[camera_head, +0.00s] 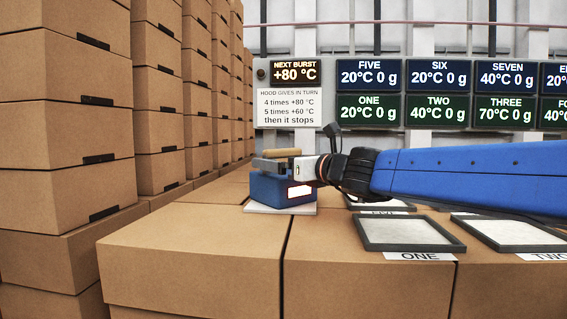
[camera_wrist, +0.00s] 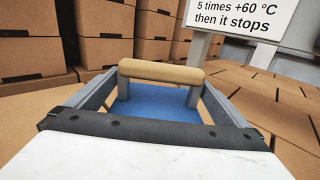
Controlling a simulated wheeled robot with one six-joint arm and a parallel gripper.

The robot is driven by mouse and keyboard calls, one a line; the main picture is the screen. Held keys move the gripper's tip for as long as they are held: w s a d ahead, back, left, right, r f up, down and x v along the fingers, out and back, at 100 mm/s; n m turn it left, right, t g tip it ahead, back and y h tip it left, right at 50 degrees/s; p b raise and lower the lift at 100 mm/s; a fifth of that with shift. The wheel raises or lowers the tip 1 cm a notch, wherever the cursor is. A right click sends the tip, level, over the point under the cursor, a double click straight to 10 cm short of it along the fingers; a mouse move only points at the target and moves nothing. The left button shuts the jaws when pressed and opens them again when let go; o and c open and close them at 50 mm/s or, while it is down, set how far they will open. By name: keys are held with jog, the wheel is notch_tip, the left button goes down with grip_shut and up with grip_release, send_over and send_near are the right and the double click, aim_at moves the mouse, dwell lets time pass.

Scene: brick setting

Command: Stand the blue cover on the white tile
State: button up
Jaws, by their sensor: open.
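The blue cover (camera_head: 268,190) is a box with a pale wooden bar handle (camera_head: 283,153) on top and a bright glowing patch on its front. It stands upright on the white tile (camera_head: 257,209), whose edge shows beneath it. My gripper (camera_head: 270,164) is at the cover's top, by the handle. In the wrist view my gripper (camera_wrist: 160,84) is open, with one finger at each side of the handle (camera_wrist: 160,73). The blue top (camera_wrist: 150,103) shows below the bar. I cannot tell whether the fingers touch the handle.
Shallow dark-framed trays stand to the right, marked ONE (camera_head: 410,233) and TWO (camera_head: 512,233), with others behind under my arm. Stacked cartons (camera_head: 65,110) rise at the left. Boards behind read "NEXT BURST +80 °C" (camera_head: 295,72) and 20°C 0 g for ONE (camera_head: 369,108).

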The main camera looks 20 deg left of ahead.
jog(key=v, duration=1.2)
jog(key=shift+s, duration=0.1)
